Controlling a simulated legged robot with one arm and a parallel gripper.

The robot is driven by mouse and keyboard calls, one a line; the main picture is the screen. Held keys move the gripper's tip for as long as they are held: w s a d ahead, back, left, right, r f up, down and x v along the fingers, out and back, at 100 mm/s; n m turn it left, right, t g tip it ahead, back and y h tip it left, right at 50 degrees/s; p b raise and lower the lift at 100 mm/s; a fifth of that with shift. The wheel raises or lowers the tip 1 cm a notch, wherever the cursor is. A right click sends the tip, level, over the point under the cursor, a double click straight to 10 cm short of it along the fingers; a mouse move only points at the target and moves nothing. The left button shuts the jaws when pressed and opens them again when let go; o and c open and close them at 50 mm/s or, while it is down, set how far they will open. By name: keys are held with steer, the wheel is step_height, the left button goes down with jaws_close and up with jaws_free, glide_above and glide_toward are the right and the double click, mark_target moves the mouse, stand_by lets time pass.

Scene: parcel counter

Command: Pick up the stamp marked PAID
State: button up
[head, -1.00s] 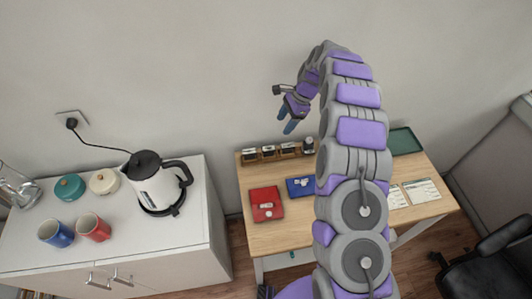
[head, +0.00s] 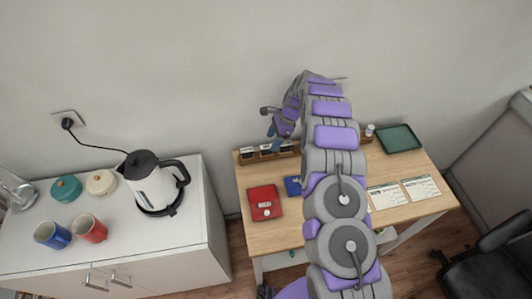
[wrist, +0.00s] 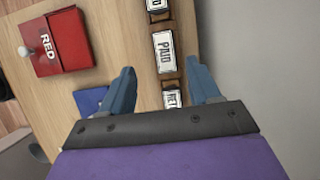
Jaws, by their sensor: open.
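The stamp marked PAID (wrist: 164,52) shows its white label in the wrist view, in a wooden rack (wrist: 167,78) in a row with other stamps. Below it is a stamp whose label begins RE (wrist: 172,98), partly hidden by my gripper's edge. Another stamp (wrist: 160,5) is cut off at the top. My gripper (wrist: 163,80) is open and empty, its fingers on either side of the row; PAID lies just beyond the fingertips. In the head view my gripper (head: 273,138) is above the stamp row at the back of the desk.
A red box (head: 265,203) marked RED and a blue item (head: 293,186) lie in front of the rack. A green tray (head: 398,139), a small white bottle (head: 369,130) and printed cards (head: 387,196) are to the right. The wall is close behind the rack.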

mark_target(268, 146)
steer(key=x, duration=0.2)
steer(key=b+x, duration=0.1)
steer(key=x, duration=0.5)
steer(key=shift+w, duration=0.4)
steer(key=shift+r, duration=0.1)
steer(key=c, duration=1)
